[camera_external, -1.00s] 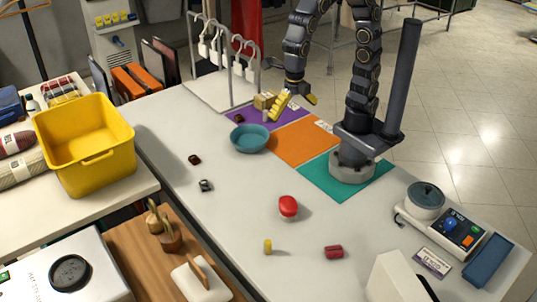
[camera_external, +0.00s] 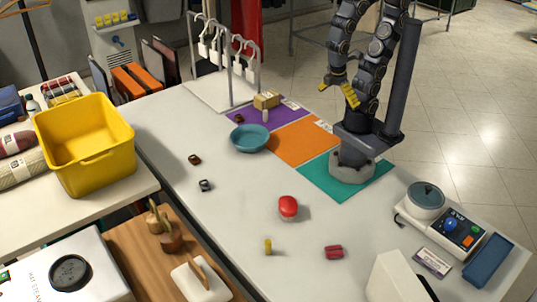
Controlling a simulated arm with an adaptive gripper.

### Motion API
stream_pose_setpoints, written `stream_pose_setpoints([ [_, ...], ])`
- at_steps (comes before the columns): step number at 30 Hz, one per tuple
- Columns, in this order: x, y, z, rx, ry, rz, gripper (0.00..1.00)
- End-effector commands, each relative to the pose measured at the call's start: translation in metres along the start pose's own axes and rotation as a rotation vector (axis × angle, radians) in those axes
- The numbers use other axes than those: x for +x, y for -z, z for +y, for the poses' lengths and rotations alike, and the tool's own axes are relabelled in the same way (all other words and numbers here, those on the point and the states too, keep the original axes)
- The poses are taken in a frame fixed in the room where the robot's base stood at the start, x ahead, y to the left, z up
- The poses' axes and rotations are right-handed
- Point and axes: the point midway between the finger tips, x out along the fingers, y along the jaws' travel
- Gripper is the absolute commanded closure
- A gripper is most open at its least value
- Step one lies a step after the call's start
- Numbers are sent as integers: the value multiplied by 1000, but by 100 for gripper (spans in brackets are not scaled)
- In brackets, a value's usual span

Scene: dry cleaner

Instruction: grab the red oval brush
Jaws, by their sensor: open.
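The red oval brush (camera_external: 288,206) lies on the white table, in front of my arm's base and a little to the left. It shows a red rounded top with a paler underside. My gripper (camera_external: 340,88), with yellow fingers, is raised above the table near the orange and teal mats. It is open and empty, well behind and above the brush, and not touching anything.
A teal bowl (camera_external: 250,138), small dark items (camera_external: 205,185), a yellow piece (camera_external: 268,247) and a dark red piece (camera_external: 334,252) lie on the table. A scale (camera_external: 428,198) stands right. Table around the brush is clear.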

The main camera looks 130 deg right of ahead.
Motion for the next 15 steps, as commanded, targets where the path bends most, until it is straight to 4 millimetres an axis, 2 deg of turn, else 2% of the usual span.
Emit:
stream_pose_setpoints([
  [4,0,0,0,-3,0,0,0],
  [5,0,0,0,-3,0,0,7],
  [12,0,0,0,-5,-1,0,7],
  [15,2,7,0,-29,-2,-2,7],
])
